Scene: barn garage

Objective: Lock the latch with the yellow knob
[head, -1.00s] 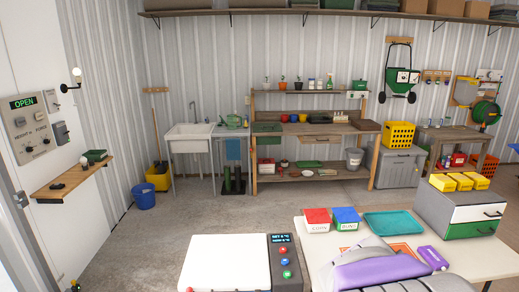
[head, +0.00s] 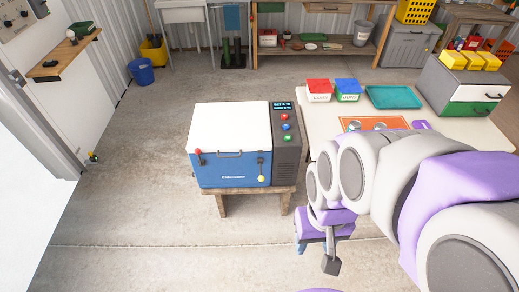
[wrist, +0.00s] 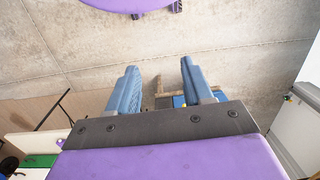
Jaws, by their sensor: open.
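A blue cooler (head: 225,174) with a shut white lid (head: 230,128) stands on a low wooden stand. On its front right is a latch with a yellow knob (head: 261,179); the knob hangs at the lower end of its lever. On the front left is a latch with a red knob (head: 198,152), at the upper end of its lever. My gripper (head: 318,246) is low, right of the cooler and nearer to me, apart from the latch. In the wrist view, my gripper (wrist: 158,80) has its blue fingers spread and nothing held between them.
A control panel (head: 287,152) with buttons is on the cooler's right side. A white table (head: 460,136) with red and blue boxes, a teal tray (head: 393,97) and a drawer unit (head: 465,90) stands to the right. The concrete floor (head: 150,235) before the cooler is clear.

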